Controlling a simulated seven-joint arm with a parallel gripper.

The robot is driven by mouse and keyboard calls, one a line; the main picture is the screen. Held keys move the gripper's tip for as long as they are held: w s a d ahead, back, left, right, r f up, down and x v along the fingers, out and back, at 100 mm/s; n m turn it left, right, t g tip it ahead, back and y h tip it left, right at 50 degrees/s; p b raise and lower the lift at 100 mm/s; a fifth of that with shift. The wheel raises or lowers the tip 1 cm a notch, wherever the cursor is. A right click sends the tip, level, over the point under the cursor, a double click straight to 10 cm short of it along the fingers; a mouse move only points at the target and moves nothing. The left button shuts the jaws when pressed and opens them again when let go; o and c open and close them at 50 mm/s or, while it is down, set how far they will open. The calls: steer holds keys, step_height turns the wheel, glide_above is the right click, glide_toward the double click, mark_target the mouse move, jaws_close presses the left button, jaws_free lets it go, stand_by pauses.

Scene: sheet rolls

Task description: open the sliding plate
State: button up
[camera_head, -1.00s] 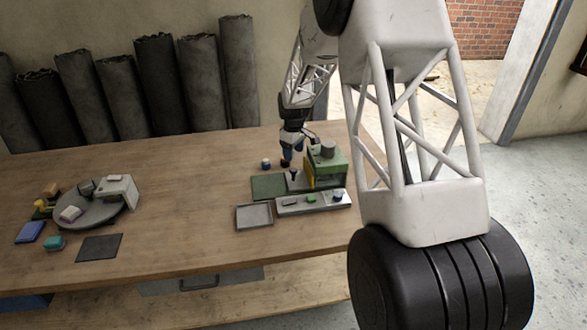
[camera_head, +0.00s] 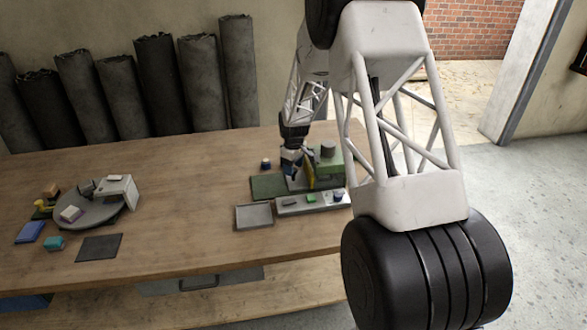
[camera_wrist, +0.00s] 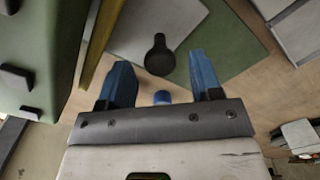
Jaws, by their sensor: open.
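A grey plate (camera_wrist: 135,25) with a black knob (camera_wrist: 158,55) lies over a green base (camera_wrist: 236,45) in the wrist view; I take it for the sliding plate. It sits beside a green machine (camera_head: 329,162) with a yellow panel (camera_wrist: 103,38). My gripper (camera_head: 291,172) points down just left of the machine, above the plate. In the wrist view my gripper (camera_wrist: 160,62) has its blue fingers apart, with the knob showing between and beyond their tips. I cannot tell how far above the knob they are. In the head view my gripper hides the knob.
A strip with small parts (camera_head: 288,206) and a grey tray (camera_head: 254,216) lie in front of the machine. A round grey platform (camera_head: 92,213) with small objects is at the left. The middle of the table is clear.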

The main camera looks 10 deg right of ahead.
steer(key=shift+f, duration=0.45)
jaws_close()
steer(key=a, duration=1.2)
jaws_free()
steer(key=shift+r, duration=0.1)
step_height(320, 180, up, 8)
stand_by(0.7)
